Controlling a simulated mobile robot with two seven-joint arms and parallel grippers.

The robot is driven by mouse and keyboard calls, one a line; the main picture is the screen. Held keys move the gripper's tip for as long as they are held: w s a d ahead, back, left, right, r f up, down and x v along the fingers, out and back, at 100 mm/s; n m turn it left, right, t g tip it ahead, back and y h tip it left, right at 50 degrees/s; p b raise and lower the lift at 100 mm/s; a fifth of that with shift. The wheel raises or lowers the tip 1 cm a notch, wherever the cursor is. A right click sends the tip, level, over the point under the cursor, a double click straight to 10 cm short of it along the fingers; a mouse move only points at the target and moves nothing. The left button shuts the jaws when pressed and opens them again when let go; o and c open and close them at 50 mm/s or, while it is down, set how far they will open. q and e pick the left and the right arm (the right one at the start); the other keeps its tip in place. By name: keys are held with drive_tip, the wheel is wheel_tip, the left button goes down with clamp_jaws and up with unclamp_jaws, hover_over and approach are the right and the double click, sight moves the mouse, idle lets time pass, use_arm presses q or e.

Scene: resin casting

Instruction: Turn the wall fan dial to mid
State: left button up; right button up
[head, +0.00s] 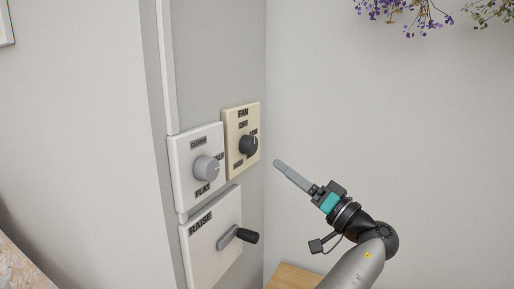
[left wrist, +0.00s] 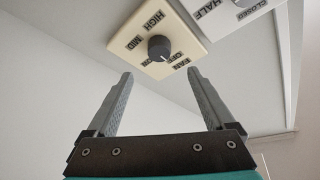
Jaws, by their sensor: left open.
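The wall fan dial is a round dark knob (head: 249,146) on a cream plate (head: 234,118) marked FAN and OFF. In the left wrist view, the dial (left wrist: 159,47) sits on its plate with LOW, MID and HIGH labels, seen turned. A small light mark shows on its lower right side there, towards the OFF and FAN lettering; its exact setting is hard to tell. My left gripper (head: 277,163) is open and empty, to the right of the plate and apart from it. In the left wrist view its fingers (left wrist: 160,73) are spread, with the dial beyond and between them. My right gripper is not in view.
A white plate with a light grey knob (head: 206,169) adjoins the fan plate on the left. Below is a RAISE plate with a dark-handled lever (head: 240,236) sticking out. Purple flowers (head: 400,12) hang at upper right. A wooden surface (head: 292,277) lies low beside my arm.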

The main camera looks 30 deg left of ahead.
sight(254, 147)
use_arm(q)
drive_tip(key=p+x, duration=0.1)
drive_tip(key=x, duration=1)
drive_tip(key=shift+a+p, duration=0.1)
drive_tip(key=shift+p, duration=0.25)
